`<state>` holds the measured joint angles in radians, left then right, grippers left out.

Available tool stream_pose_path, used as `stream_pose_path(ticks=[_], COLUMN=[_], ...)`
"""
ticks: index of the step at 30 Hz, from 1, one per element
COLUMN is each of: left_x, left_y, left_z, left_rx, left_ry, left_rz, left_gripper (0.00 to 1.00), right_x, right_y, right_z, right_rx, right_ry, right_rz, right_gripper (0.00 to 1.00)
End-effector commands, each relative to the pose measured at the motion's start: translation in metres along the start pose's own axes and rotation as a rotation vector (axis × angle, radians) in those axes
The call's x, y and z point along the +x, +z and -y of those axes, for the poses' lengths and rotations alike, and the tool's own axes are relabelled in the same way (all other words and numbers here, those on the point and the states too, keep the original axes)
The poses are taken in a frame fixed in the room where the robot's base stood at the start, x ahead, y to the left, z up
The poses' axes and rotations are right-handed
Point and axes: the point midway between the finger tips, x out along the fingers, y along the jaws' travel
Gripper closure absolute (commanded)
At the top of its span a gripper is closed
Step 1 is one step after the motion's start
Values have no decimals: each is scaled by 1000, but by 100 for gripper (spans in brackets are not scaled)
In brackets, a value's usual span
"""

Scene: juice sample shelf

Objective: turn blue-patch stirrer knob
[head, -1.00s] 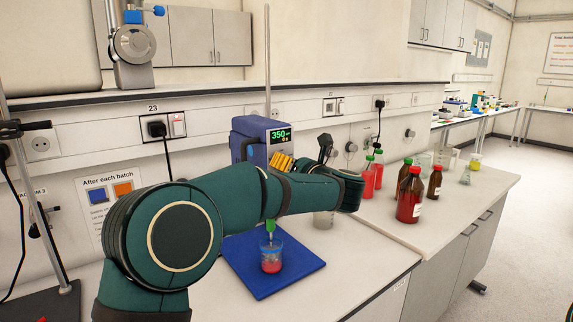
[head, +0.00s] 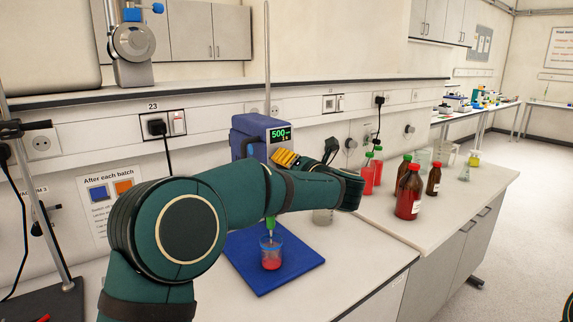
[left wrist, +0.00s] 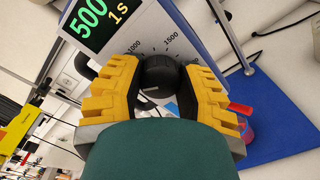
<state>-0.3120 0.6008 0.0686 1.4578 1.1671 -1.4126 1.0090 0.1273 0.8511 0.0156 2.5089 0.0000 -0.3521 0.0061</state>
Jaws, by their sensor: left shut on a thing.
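The black knob (left wrist: 160,75) sits on a white dial with printed numbers such as 1000 and 1500. My left gripper (left wrist: 163,84) is shut on the knob, one yellow finger on each side. In the head view my left gripper (head: 288,160) is at the stirrer's front and the knob is hidden. My right gripper is not in view.
Red bottles with green caps (head: 409,195) and brown bottles stand to the right. A sign (head: 111,195) hangs on the wall at left.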

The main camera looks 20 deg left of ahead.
Motion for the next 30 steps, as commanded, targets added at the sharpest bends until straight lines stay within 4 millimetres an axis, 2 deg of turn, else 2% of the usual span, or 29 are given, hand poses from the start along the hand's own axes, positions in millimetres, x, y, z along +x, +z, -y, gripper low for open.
stream_pose_path(ticks=[2, 3, 6, 15, 19, 23, 30], left_x=[0, 0, 0, 0, -10, -30, -80], left_y=[2, 2, 1, 1, 1, 1, 1], left_z=[-2, -2, -2, -1, 0, -1, 0], left_rx=[-4, -4, -4, -2, -2, -2, -3], left_ry=[3, 3, 3, 1, -2, -2, -2], left_rz=[3, 3, 2, 1, 3, 4, 4], left_gripper=[100, 59, 29, 29, 29, 29, 29], right_x=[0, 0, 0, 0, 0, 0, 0], right_y=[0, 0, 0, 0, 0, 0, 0], right_z=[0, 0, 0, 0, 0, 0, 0], right_rx=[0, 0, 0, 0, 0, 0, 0], right_ry=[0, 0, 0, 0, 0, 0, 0], right_rz=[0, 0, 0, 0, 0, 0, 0], right_gripper=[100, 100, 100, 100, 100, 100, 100])
